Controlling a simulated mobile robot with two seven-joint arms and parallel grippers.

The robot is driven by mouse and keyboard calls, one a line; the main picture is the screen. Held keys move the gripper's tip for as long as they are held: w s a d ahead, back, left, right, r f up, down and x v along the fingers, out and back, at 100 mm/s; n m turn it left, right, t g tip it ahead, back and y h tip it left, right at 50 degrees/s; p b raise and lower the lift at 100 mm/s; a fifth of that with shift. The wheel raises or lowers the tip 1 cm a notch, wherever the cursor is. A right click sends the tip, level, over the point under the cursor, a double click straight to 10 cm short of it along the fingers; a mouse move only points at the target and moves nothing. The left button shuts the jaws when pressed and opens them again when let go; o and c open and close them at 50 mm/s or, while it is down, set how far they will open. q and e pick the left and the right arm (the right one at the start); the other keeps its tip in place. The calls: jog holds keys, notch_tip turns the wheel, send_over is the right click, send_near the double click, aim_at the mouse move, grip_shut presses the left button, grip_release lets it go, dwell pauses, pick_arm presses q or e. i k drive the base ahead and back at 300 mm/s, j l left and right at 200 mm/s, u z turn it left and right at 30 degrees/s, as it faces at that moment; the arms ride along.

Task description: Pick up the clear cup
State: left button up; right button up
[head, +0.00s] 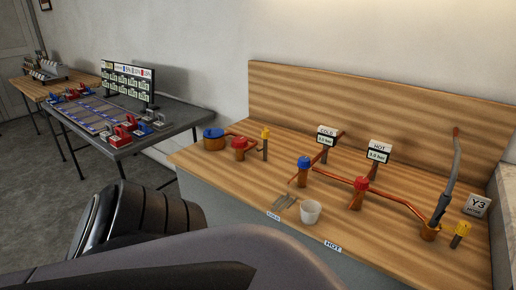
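The clear cup (310,212), small, whitish and upright, stands on the wooden counter (215,165) near its front edge, between the COLD and HOT edge labels. Its rim faces up and nothing touches it that I can see. Dark, rounded parts of my own arm or body fill the lower left and bottom of the head view. Neither gripper's fingers can be made out in this view.
A grey table (165,135) with equipment stands to the left.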

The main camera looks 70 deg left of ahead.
aim_at(311, 211)
jog(key=u, duration=1.85)
jog(key=z, duration=2.6)
jog(key=u, duration=2.1)
